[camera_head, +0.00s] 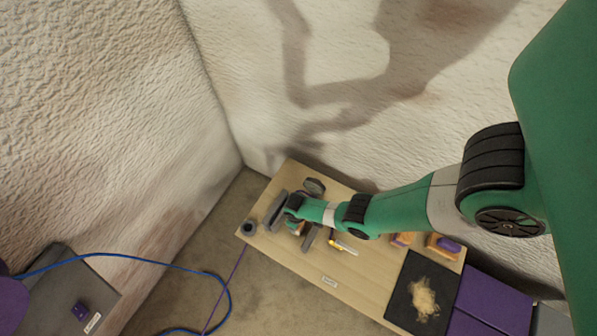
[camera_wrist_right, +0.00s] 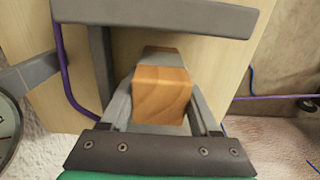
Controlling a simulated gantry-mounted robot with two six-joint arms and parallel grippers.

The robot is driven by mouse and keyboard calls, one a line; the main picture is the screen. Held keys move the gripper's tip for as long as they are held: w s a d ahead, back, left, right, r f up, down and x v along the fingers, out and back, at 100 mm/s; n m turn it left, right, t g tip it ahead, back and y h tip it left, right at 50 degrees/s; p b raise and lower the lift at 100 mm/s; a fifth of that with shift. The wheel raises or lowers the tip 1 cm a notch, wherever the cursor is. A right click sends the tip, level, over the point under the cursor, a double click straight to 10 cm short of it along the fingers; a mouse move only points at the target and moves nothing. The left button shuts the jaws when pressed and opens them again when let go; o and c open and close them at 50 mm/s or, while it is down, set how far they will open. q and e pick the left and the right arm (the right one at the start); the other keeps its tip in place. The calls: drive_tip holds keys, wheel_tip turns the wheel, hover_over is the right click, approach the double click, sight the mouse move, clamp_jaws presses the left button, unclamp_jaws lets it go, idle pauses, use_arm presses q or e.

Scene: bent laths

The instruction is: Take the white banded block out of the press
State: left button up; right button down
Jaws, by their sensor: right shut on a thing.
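My right gripper (camera_wrist_right: 162,103) is shut on a wooden block (camera_wrist_right: 160,92) in the right wrist view. The block's near face is plain orange-brown wood, and a pale grey band or part (camera_wrist_right: 161,56) shows at its far end. The press shows as a dark grey bar (camera_wrist_right: 155,14) beyond the block, with a purple hose and a round gauge (camera_wrist_right: 8,125) at the left. In the head view the press's grey bar (camera_head: 276,211) lies beside my right gripper (camera_head: 299,226), whose arm hides much of the press. I cannot tell whether the block is clear of the press. My left gripper is not in view.
On the wooden bench (camera_head: 300,262) are a yellow-handled tool (camera_head: 344,246), orange and purple blocks (camera_head: 442,243), and a black mat (camera_head: 405,312) with a pale pile. Purple panels (camera_head: 490,300) adjoin it. A blue cable (camera_head: 150,259) crosses the floor. The bench's front is fairly clear.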

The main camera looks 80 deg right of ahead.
drive_tip(key=shift+w, duration=0.1)
drive_tip(key=shift+c, duration=0.2)
unclamp_jaws()
wheel_tip(320, 180, up, 12)
drive_tip(key=p, duration=1.1)
drive_tip(key=shift+f+p, duration=0.1)
drive_tip(key=shift+p, duration=0.3)
drive_tip(key=shift+f, duration=0.1)
